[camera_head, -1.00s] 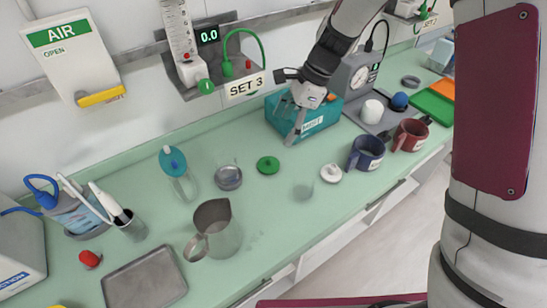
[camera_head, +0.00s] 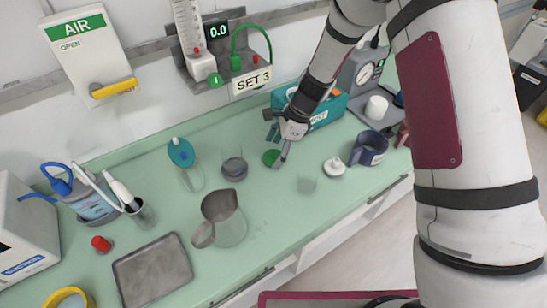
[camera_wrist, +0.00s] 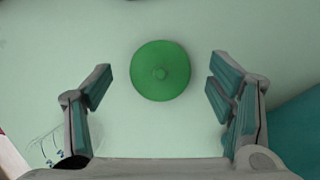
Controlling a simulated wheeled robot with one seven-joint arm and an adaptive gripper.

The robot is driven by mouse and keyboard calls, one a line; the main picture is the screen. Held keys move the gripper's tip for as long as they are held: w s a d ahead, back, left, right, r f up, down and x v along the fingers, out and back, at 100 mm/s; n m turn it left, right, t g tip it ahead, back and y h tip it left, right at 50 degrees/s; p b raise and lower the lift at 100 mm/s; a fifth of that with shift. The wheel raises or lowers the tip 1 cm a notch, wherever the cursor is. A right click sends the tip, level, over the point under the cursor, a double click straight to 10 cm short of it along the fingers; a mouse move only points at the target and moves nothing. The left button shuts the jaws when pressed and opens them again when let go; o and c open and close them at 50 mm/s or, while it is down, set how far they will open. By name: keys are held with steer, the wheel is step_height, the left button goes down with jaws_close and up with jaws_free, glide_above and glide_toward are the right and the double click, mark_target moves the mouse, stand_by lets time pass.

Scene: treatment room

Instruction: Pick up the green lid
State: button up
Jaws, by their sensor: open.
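The green lid (camera_head: 270,157) lies flat on the pale green counter, partly behind my gripper in the head view. My gripper (camera_head: 279,149) is just above and beside the lid, pointing down. In the wrist view my gripper (camera_wrist: 158,88) is open, with one finger to each side of the lid. The lid sits between and slightly beyond the fingertips, with gaps on both sides. Nothing is held.
A teal box (camera_head: 327,110) stands behind my gripper. A dark-contents glass (camera_head: 234,168) and a metal jug (camera_head: 222,217) are to the left. A metal tray (camera_head: 152,270) lies front left.

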steer(key=shift+x, duration=0.85)
steer(key=c, duration=1.1)
steer(key=shift+r, duration=0.15)
